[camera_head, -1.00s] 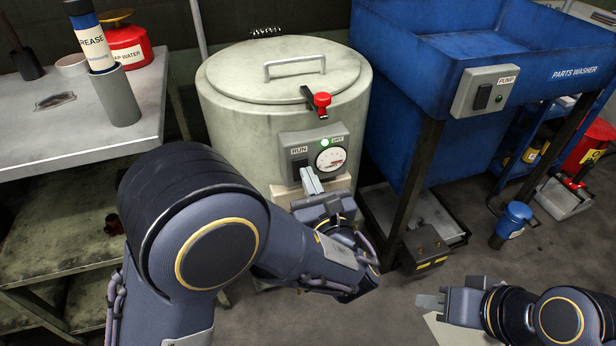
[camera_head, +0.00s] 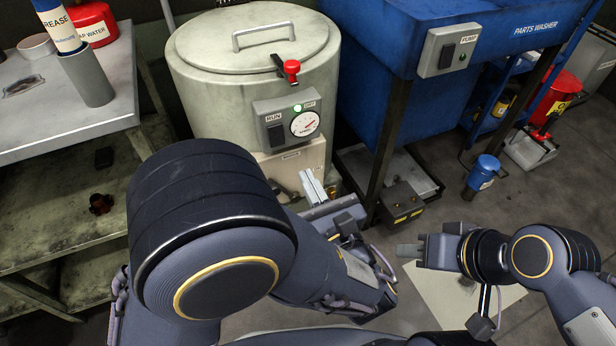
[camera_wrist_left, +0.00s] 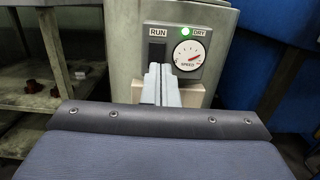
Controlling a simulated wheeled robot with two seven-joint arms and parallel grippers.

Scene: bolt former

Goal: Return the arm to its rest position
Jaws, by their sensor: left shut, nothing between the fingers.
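My left gripper (camera_head: 312,188) is shut and empty in front of the spin dryer drum (camera_head: 205,95), below its control box. In the left wrist view the shut fingers (camera_wrist_left: 161,84) stand side by side, overlapping the lower part of the control panel (camera_wrist_left: 187,52). That panel has a RUN switch, a lit green DRY lamp and a speed dial; contact with the fingers does not show. My right gripper (camera_head: 410,250) is at the lower right over the floor, its fingers looking close together, but their gap cannot be made out.
A grey bench (camera_head: 60,125) stands at the left with a grease tube in a cup and a red can. The blue parts washer (camera_head: 375,60) stands behind right. A black box (camera_head: 402,203) and a blue container (camera_head: 482,172) are on the floor.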

